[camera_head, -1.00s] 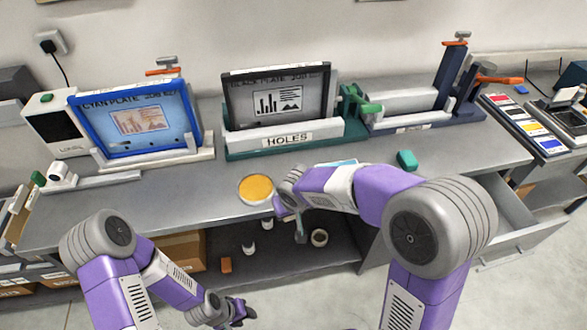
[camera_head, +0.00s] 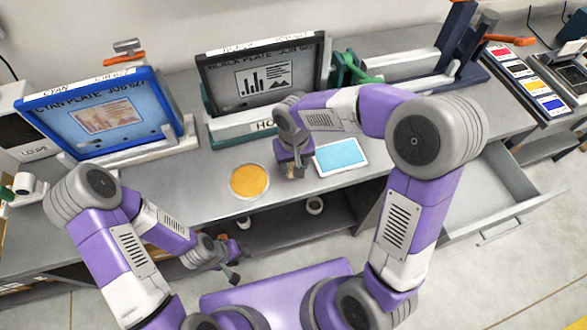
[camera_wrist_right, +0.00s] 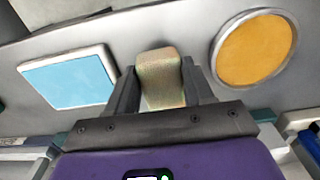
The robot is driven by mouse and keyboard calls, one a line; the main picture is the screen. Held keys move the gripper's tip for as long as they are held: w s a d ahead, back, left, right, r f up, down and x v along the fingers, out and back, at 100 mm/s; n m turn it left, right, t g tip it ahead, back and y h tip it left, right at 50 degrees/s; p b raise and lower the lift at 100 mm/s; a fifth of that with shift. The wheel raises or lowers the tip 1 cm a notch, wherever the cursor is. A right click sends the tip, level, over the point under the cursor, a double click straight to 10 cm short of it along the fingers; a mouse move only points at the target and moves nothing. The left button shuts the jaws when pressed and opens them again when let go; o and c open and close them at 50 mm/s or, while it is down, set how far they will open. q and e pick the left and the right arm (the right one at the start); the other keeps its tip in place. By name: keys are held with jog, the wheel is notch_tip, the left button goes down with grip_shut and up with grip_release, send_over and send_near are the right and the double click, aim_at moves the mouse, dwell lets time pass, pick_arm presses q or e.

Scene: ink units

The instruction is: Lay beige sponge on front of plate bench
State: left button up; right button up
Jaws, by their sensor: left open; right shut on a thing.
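The beige sponge (camera_wrist_right: 160,78) is between the fingers of my right gripper in the right wrist view, its near end hidden by the gripper body. In the head view my right gripper (camera_head: 292,170) is over the front part of the grey plate bench (camera_head: 205,185); the sponge is hard to make out there. Whether the sponge touches the bench top is not clear. My left gripper (camera_head: 236,266) is open and empty, low in front of the bench edge.
A round dish with orange contents (camera_head: 250,181) lies left of my right gripper, and a white-framed light blue pad (camera_head: 341,157) lies right of it. Behind stand the framed cyan plate (camera_head: 100,115) and black plate (camera_head: 262,78). An open drawer (camera_head: 490,195) is at right.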

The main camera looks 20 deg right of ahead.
notch_tip(320, 180, down, 3)
jog(key=shift+f, duration=0.2)
jog(key=shift+c, duration=0.6)
jog(key=o, duration=1.3)
jog(key=shift+c, duration=0.2)
jog(key=shift+w+r, duration=0.1)
jog(key=shift+r, duration=0.45)
notch_tip(320, 180, up, 11)
jog(key=shift+r+p, duration=0.1)
jog(key=shift+p, duration=0.95)
